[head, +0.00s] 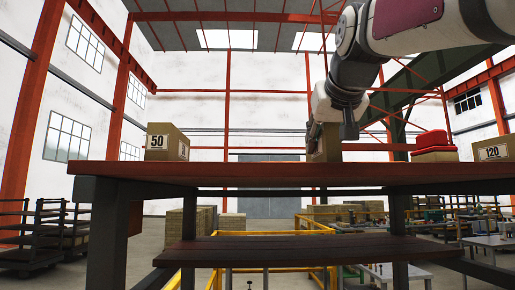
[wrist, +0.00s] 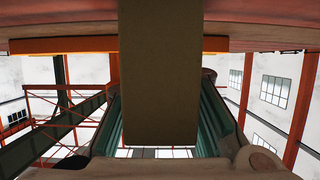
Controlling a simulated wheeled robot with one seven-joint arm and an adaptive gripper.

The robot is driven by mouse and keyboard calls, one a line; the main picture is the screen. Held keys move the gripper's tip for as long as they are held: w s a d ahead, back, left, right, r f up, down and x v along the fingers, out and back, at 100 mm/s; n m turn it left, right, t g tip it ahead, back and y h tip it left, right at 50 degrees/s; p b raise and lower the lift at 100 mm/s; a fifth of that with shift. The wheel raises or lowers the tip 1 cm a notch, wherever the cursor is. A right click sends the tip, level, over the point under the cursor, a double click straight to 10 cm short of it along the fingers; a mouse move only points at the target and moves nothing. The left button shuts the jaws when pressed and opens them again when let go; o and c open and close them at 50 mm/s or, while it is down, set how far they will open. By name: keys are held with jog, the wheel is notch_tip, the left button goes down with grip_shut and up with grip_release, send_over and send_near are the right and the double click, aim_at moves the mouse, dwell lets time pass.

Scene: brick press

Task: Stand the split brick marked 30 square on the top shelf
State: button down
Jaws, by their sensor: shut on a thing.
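My gripper (head: 322,128) reaches down from the upper right and is shut on a tan brick (head: 326,148). In the wrist view the brick (wrist: 160,85) stands between the two teal-sided fingers. No number shows on its visible faces, so I cannot read its mark. The brick looks upright in the head view, low over the red-brown top shelf (head: 250,173). I cannot tell whether its base touches the shelf. The shelf also shows across the top of the wrist view (wrist: 60,28).
A brick marked 50 (head: 166,142) stands at the left of the top shelf. To the right are a red item (head: 433,140) on a tan block (head: 435,156) and a brick marked 120 (head: 490,149). Free shelf lies between the 50 brick and my gripper. A lower shelf (head: 300,249) is bare.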

jog(key=c, duration=1.2)
grip_release()
jog(key=shift+c, duration=0.2)
